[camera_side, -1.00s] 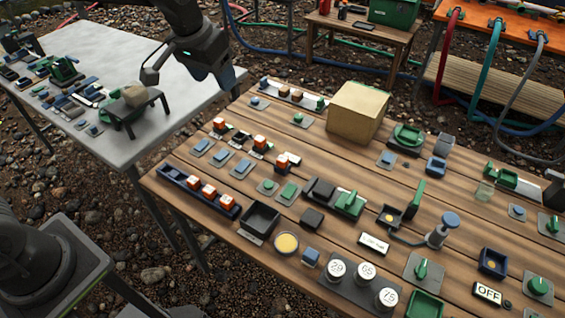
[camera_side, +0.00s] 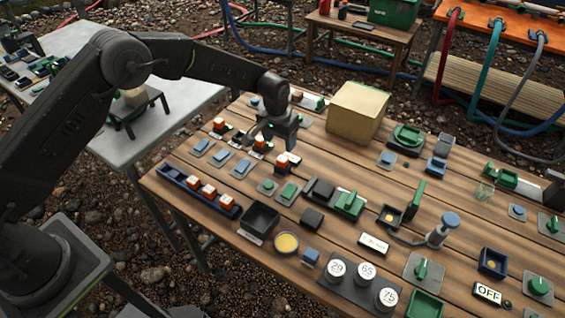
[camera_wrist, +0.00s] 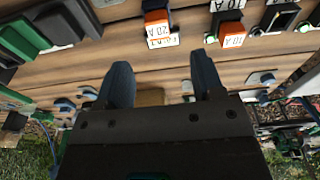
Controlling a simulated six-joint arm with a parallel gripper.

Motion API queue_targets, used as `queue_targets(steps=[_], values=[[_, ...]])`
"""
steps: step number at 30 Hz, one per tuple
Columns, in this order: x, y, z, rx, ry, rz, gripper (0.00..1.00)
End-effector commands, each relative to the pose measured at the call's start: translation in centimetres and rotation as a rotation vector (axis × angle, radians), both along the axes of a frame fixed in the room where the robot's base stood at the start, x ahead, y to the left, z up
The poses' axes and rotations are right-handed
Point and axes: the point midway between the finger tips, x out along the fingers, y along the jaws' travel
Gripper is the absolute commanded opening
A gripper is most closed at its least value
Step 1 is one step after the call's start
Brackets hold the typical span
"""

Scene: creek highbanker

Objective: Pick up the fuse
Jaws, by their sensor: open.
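Several orange-and-white fuse blocks stand on the wooden table. In the side view one is at the left (camera_side: 219,125), one stands beside my gripper (camera_side: 259,143), and one is a little nearer the camera (camera_side: 284,163). More sit in a dark blue rack (camera_side: 172,174) at the table's left front. In the wrist view, a fuse marked 20 A (camera_wrist: 157,30) and one marked 10 A (camera_wrist: 232,34) lie beyond the fingertips. My gripper (camera_wrist: 161,75) is open with nothing between its fingers. It hovers over the table near the fuses; its exact height cannot be told.
A cardboard-coloured box (camera_side: 355,112) stands behind my gripper to the right. Blue switches (camera_side: 221,158), a black open bin (camera_side: 260,219) and green parts (camera_side: 349,204) crowd the table. Narrow bare strips of wood lie between them.

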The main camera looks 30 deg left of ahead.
Motion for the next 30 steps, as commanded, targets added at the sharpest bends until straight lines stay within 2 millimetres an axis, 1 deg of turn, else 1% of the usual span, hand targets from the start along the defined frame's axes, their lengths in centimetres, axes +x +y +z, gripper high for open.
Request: queue_targets(steps=[1,3,6,11,18,21,30], values=[[0.1,0.0,-1.0,0.0,0.002,0.0,0.62],[0.3,0.0,-2.1,0.0,0.0,0.0,0.62],[0.4,0.0,-3.1,0.0,-0.001,0.0,0.62],[0.5,0.0,-4.0,0.0,-0.001,0.0,0.62],[0.8,-0.3,-7.4,0.0,0.0,0.0,0.62],[0.9,-0.3,-8.3,-0.001,-0.002,0.0,0.62],[1.0,-0.3,-8.6,-0.002,-0.003,-0.001,0.61]])
